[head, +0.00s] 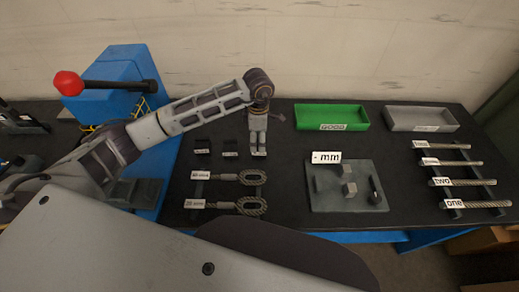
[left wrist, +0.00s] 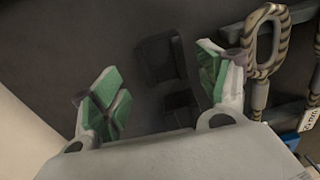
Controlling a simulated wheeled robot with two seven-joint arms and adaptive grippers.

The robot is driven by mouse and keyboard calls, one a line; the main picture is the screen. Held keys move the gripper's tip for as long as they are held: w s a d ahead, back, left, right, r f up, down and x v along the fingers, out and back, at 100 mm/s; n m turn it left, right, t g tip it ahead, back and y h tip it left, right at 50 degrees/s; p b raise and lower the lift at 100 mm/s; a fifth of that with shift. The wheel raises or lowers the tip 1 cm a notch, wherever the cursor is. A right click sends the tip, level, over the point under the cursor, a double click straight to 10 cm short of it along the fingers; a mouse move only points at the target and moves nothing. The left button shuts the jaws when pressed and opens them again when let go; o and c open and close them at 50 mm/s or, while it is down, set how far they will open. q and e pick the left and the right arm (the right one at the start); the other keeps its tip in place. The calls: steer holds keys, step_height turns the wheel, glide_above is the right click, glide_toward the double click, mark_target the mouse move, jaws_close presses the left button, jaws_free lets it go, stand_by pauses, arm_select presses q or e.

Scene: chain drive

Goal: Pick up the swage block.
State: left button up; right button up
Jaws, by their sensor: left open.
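Two small black blocks, one at the left (head: 202,147) and one at the right (head: 229,148), sit on the dark table with small labels in front of them. They look like swage blocks; I cannot tell which one is meant. My left gripper (head: 258,151) points down just right of the right block in the head view. In the left wrist view the left gripper (left wrist: 165,95) is open and empty, its green-padded fingers wide apart. Dark block shapes (left wrist: 158,58) show between and beyond the fingers, dim against the table. My right gripper is not in view.
Two looped cables (head: 238,178) (head: 236,206) lie in front of the blocks. A green tray (head: 331,117) and a grey tray (head: 421,119) stand at the back. A grey plate (head: 335,203) with small parts and several labelled rods (head: 466,182) are further right.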

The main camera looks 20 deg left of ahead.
arm_select(q)
steer(key=f, duration=0.2)
steer(key=f+b, duration=0.1)
steer(key=shift+s+d+f, duration=0.2)
steer(key=shift+d+f, duration=0.05)
steer(key=shift+f+b, duration=0.35)
steer(key=shift+f, duration=0.45)
steer(key=c, duration=0.9)
jaws_close()
steer(key=shift+w+r, duration=0.1)
steer(key=shift+r, duration=0.05)
